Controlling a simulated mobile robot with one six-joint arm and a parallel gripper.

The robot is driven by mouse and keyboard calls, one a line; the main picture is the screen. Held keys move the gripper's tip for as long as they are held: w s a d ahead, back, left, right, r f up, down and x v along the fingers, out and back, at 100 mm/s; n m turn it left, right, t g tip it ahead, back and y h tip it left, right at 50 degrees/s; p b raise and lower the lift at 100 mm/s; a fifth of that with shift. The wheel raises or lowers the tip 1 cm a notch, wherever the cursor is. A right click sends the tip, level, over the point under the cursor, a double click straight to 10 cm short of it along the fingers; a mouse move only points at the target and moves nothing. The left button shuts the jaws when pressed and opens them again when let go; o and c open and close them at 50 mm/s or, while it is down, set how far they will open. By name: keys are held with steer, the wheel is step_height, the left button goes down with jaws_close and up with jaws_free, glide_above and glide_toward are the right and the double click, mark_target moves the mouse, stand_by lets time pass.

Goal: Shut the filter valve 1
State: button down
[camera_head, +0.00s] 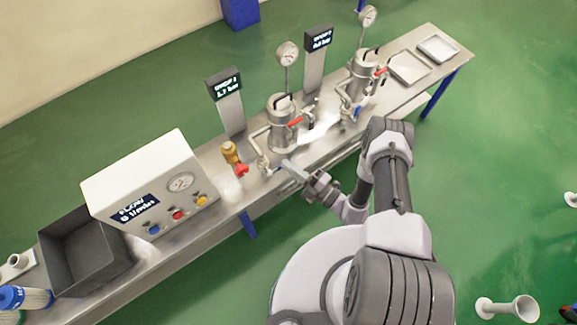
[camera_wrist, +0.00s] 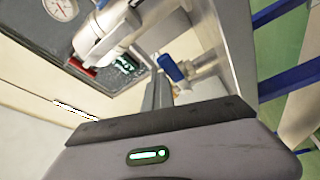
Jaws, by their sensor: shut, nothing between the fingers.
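The first steel filter housing (camera_head: 281,135), with a red lever on its side, stands on the bench beside the screen marked 1. A small blue valve handle (camera_wrist: 172,68) on a metal pipe fitting shows near the middle of the wrist view. My gripper (camera_head: 288,168) is shut and empty, low in front of the first housing, close to its front pipework. In the wrist view its fingers reach toward the blue handle; I cannot tell whether they touch it. The gripper hides part of this fitting in the head view, and no label on the valve is readable.
A second housing (camera_head: 364,78) with its gauge stands farther right. Left are a yellow regulator with a red handle (camera_head: 241,169), a control box (camera_head: 150,180) with several buttons and a dark bin (camera_head: 84,252). Two shallow trays lie at the far right. The floor in front is open.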

steer(key=shift+s+f, duration=0.1)
steer(key=shift+f, duration=0.1)
step_height(320, 180, up, 5)
steer(key=p, duration=0.4)
steer(key=s+d+f, duration=0.4)
steer(key=s+d, duration=0.1)
steer(key=s, duration=0.3)
